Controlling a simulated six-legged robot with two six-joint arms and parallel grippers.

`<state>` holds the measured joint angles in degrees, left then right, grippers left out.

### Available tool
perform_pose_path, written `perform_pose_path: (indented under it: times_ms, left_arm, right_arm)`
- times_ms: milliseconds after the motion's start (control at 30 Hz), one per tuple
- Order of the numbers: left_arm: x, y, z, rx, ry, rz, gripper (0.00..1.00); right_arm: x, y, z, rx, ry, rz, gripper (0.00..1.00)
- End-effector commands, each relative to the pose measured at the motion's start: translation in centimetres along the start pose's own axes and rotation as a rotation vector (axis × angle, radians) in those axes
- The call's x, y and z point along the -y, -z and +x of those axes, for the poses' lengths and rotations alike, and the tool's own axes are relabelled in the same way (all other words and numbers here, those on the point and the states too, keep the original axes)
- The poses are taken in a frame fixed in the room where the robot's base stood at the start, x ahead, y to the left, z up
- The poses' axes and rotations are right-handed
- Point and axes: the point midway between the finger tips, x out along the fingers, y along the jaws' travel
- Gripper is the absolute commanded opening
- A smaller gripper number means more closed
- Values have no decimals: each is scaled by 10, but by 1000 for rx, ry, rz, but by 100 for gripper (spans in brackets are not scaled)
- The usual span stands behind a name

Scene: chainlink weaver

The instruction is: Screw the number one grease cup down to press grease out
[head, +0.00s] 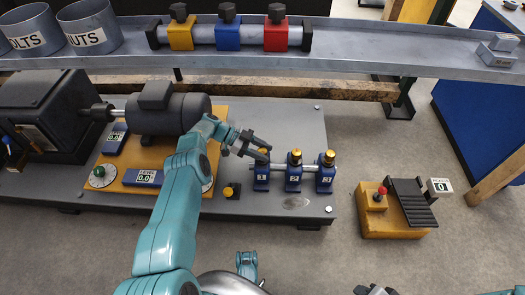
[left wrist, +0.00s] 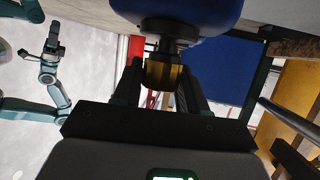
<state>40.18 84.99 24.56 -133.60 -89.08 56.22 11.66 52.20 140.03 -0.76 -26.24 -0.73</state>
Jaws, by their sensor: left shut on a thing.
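The number one grease cup (head: 261,179) is the leftmost of three blue blocks in the head view and bears a label 1. My left gripper (head: 259,150) reaches it from the upper left, at its brass cap. In the left wrist view the brass cap (left wrist: 161,76) sits between the fingers of the left gripper (left wrist: 160,88), which is shut on it. A dark stem and the blue body lie beyond the cap. In the head view the fingers hide much of this cap. A small part of my right gripper (head: 375,290) shows at the bottom edge; its fingers are unclear.
Grease cups two (head: 294,176) and three (head: 325,176), with brass caps, stand close to the right on the same rail. A motor (head: 172,113) lies to the left. A yellow pedal box (head: 385,222) stands on the floor at right. A grey shelf (head: 400,52) runs behind.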

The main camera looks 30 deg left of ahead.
Motion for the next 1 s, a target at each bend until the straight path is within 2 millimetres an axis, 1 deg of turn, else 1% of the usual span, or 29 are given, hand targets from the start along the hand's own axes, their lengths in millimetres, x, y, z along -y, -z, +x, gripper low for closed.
perform_pose_path:
  times_ms: [33, 967, 1000]
  left_arm:
    - [5, 4, -2, 2, 16, 11, 12]
    - [6, 4, -4, 4, 19, 13, 12]
    - [6, 4, -4, 4, 19, 13, 52]
  right_arm:
    - [0, 0, 0, 0, 0, 0, 43]
    - [0, 0, 0, 0, 0, 0, 43]
    - [0, 0, 0, 0, 0, 0, 43]
